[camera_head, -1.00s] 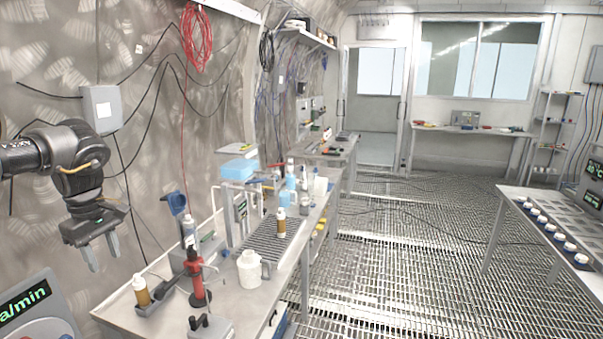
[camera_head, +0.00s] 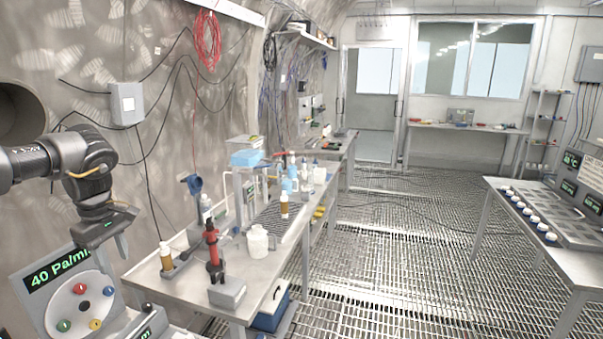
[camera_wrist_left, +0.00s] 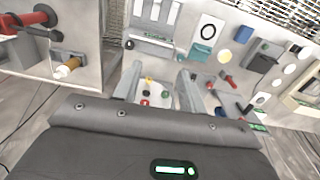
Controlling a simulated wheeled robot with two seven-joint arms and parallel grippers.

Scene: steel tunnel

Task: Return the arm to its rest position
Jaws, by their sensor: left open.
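My left gripper (camera_head: 110,250) hangs at the left of the head view with its fingers pointing down. It is open, and nothing shows between its fingers. It is just above and in front of the grey panel (camera_head: 45,306) that reads "40 Pa/m" and has coloured knobs. In the left wrist view the two fingers of my left gripper (camera_wrist_left: 158,88) stand apart, with small coloured knobs visible beyond them. My right gripper is not in view.
The left workbench (camera_head: 240,306) holds a red-handled tool (camera_head: 213,245), a white jar (camera_head: 257,241) and brown bottles (camera_head: 166,257). A second table (camera_head: 560,255) with a row of round white-topped items stands at the right. The grated floor (camera_head: 400,250) between them is clear.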

